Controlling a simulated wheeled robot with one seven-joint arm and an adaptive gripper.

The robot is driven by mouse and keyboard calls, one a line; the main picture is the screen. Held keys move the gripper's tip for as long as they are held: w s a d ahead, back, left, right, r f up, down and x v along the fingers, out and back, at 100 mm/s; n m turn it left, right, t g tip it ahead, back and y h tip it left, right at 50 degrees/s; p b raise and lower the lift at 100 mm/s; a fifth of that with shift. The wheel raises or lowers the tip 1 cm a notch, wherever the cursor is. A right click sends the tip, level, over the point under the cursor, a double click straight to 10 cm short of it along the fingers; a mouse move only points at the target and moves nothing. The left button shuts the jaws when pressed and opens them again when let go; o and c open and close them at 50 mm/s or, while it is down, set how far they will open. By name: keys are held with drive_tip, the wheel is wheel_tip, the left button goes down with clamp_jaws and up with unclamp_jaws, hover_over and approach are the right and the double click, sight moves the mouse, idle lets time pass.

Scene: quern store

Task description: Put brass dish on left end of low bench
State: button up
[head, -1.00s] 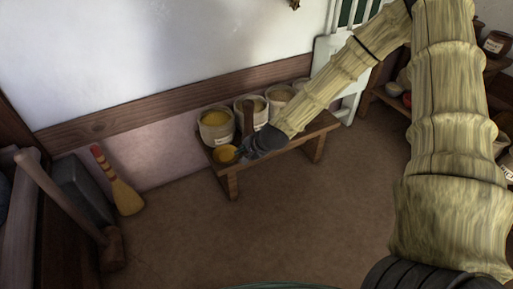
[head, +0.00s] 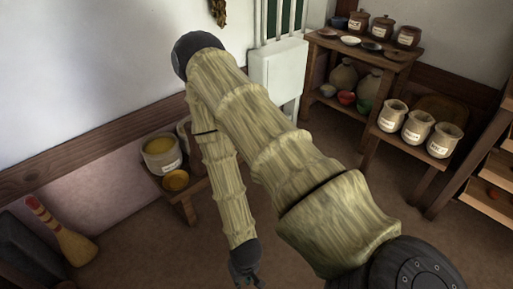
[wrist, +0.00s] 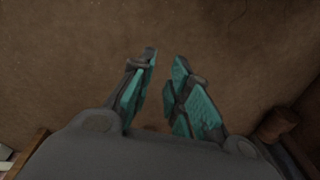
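The brass dish (head: 175,181) sits on the left end of the low bench (head: 190,208), in front of a pale crock of yellow contents. My arm hides most of the bench. My gripper (head: 250,278) is at the bottom of the head view, to the right of the dish and well apart from it. In the wrist view my gripper (wrist: 165,57) has its fingers apart, with only bare floor between them.
A broom (head: 62,235) leans by a grey box (head: 28,250) at the left. A shelf unit with jars (head: 378,28) and a lower stand with crocks (head: 416,128) are at the right. The floor (wrist: 230,45) under my gripper is clear.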

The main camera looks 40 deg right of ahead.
drive_tip(key=s+n+g, duration=0.1)
drive_tip(key=s+n, duration=0.1)
drive_tip(key=s, duration=0.5)
drive_tip(key=shift+d+f+n, duration=0.15)
drive_tip(key=shift+f+n, duration=0.25)
drive_tip(key=shift+f, duration=0.05)
